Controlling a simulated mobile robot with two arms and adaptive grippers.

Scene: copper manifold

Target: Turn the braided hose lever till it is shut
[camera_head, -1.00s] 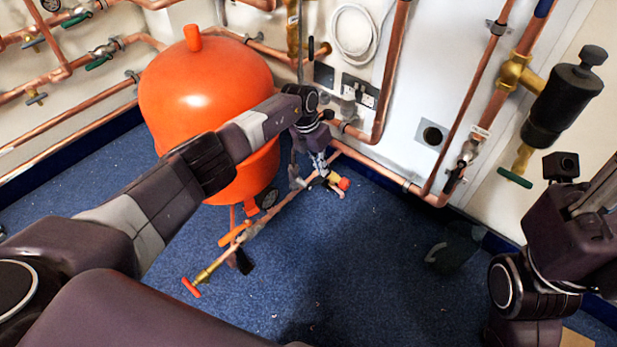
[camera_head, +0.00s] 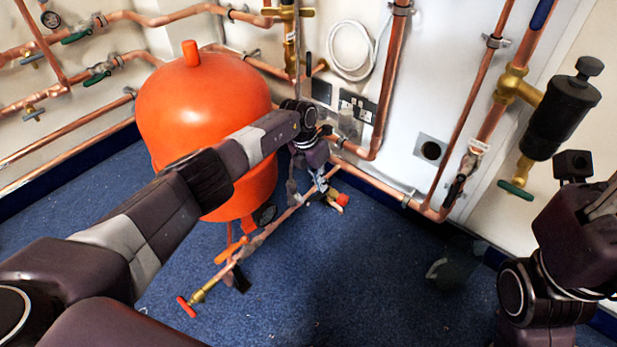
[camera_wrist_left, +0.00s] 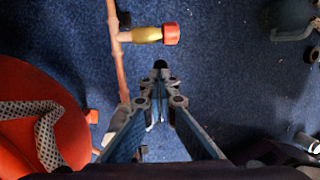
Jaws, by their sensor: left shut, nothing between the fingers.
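The braided hose (camera_wrist_left: 45,130) shows as a grey woven strip across the red vessel at the left of the left wrist view. I cannot make out its lever for certain. An orange lever (camera_head: 231,250) sits on the low copper pipe in the head view, and a small orange-red end (camera_wrist_left: 92,116) shows beside the pipe in the wrist view. My left gripper (camera_head: 321,183) is above the far end of that pipe, near a brass fitting with a red cap (camera_head: 342,199). Its fingers (camera_wrist_left: 160,68) are shut and empty.
A large orange vessel (camera_head: 205,110) stands left of my left gripper. The low copper pipe (camera_head: 285,217) ends in a red-handled brass valve (camera_head: 187,306). Wall pipes (camera_head: 380,185) run behind. A dark object (camera_head: 455,268) lies on the blue floor (camera_head: 370,270) at the right.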

